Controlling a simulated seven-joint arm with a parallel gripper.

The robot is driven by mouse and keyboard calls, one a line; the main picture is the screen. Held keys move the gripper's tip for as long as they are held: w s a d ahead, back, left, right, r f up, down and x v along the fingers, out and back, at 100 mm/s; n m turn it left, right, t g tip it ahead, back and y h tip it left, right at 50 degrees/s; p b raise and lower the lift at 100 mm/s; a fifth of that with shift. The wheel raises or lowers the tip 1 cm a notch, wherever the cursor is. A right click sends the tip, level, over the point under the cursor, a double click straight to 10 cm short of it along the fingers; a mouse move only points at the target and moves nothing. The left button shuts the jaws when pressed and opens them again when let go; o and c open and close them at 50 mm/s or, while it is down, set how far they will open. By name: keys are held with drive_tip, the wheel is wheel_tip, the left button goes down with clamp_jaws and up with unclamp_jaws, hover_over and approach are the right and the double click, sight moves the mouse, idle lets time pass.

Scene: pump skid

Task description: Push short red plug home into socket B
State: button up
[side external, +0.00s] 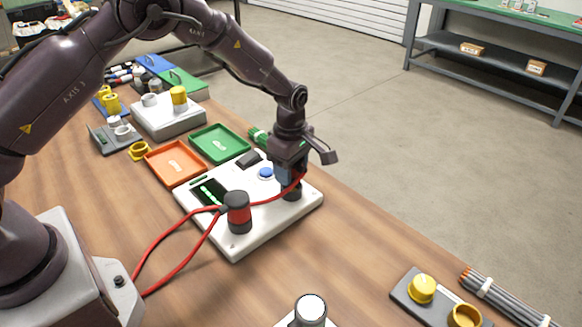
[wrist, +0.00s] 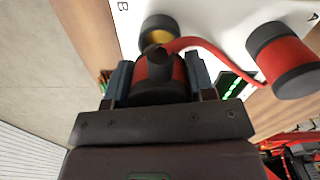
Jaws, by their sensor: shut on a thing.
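My gripper (side external: 287,174) is over the right part of the white panel (side external: 255,225) in the side view. In the wrist view my gripper (wrist: 158,78) is shut on the short red plug (wrist: 174,72), which has a black end and a red cable. The dark round socket B (wrist: 147,22), with a yellow inside, shows just beyond the plug, near the letter B. Part of its opening is in sight, and the plug hides the rest.
Another red and black plug (side external: 237,212) stands upright on the panel, with red cables looping left; it is also in the wrist view (wrist: 285,60). A blue button (side external: 266,173) is close to my gripper. Green (side external: 219,143) and orange (side external: 174,163) trays lie behind.

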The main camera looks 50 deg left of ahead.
drive_tip(key=shift+f, duration=1.4)
drive_tip(key=o, duration=1.1)
wheel_tip(320, 180, up, 13)
drive_tip(key=shift+f, duration=0.1)
